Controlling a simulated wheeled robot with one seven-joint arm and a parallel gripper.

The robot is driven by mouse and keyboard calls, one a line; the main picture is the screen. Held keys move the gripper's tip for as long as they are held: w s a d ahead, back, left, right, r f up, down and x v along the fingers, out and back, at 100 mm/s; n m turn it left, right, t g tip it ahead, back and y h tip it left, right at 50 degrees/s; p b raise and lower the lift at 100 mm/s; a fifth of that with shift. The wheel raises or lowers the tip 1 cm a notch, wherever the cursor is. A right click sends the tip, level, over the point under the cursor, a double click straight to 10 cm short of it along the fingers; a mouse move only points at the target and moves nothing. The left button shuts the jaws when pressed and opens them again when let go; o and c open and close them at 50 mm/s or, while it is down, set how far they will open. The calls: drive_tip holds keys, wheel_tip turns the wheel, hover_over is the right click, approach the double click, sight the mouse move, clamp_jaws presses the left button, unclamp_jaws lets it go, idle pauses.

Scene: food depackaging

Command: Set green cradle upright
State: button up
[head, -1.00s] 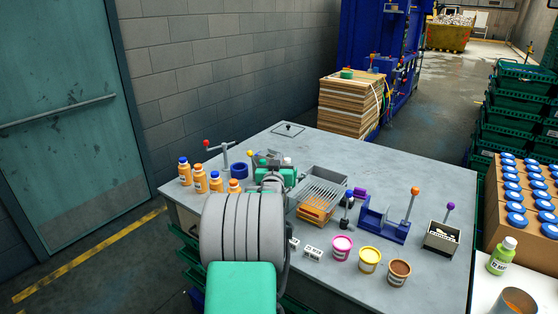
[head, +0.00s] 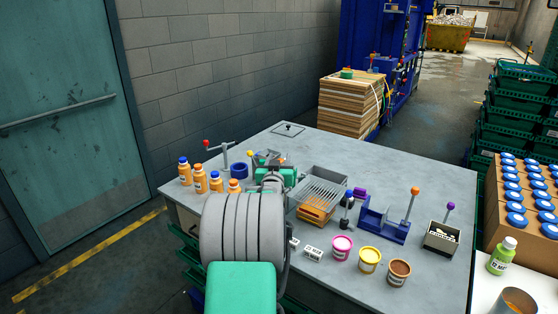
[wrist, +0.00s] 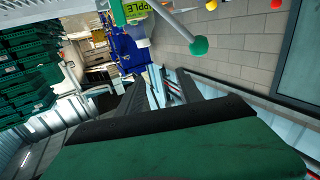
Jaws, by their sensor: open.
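A grey lever with a green ball knob (wrist: 199,46) shows at the top of the wrist view, slanting off to one side. It appears to be the green cradle's lever. Beside its base is a yellow-green item (wrist: 137,9) with a label reading APPLE, cut off by the frame edge. In the head view the cradle is hidden behind my arm, and I cannot tell how it tilts. My gripper (head: 265,158) is over the table's back middle with its dark fingers apart. In the wrist view the fingers (wrist: 155,90) hold nothing visible and are apart from the knob.
A red-knobbed lever (head: 207,143) and several orange bottles (head: 200,182) stand at left. A wire rack (head: 322,182), a blue cradle (head: 383,224), a pink tub (head: 342,247), a yellow tub (head: 369,260) and a brown tub (head: 398,272) are at right. The table's back right is clear.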

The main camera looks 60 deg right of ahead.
drive_tip(key=b+v, duration=0.2)
drive_tip(key=v, duration=0.5)
drive_tip(key=shift+s+a, duration=0.1)
drive_tip(key=shift+a, duration=0.3)
